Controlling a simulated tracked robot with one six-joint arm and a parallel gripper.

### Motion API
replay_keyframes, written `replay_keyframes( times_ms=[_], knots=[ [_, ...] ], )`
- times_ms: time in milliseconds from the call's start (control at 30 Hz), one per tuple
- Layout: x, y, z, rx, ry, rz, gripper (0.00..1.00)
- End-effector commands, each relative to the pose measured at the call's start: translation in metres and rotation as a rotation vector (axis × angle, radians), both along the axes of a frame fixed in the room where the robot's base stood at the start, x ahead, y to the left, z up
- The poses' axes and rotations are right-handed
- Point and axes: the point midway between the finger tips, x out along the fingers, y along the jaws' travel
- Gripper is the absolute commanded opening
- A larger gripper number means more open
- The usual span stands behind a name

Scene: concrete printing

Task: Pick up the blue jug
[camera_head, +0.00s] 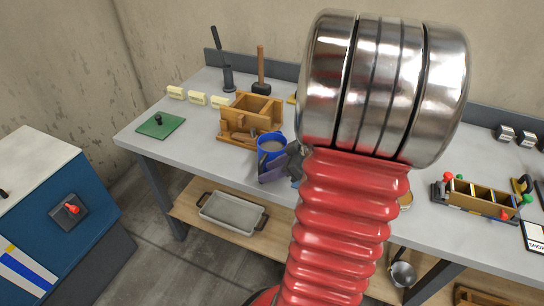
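The blue jug (264,154) stands upright near the front edge of the grey workbench (195,139), just in front of a wooden box. Its open top shows a grey inside. My gripper (282,166) is at the jug's front right side, low against it in the picture. Only a purplish-grey finger part and a dark part show. My red ribbed arm and its big metal joint hide the rest of the gripper. I cannot tell whether the fingers touch the jug or how far apart they are.
The wooden box (255,112) stands close behind the jug. A wooden divided holder (480,198) is at right. A grey tray (232,212) sits on the lower shelf.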

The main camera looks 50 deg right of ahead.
Motion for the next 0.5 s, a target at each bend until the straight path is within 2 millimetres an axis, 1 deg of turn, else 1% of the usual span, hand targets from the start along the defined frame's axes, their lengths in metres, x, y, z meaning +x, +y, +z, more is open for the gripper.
replay_keyframes(
  times_ms=[333, 500],
  knots=[
    [0.001, 0.001, -0.001, 0.000, 0.000, 0.001, 0.34],
    [0.010, 0.003, -0.011, 0.003, 0.001, 0.003, 0.34]
  ],
)
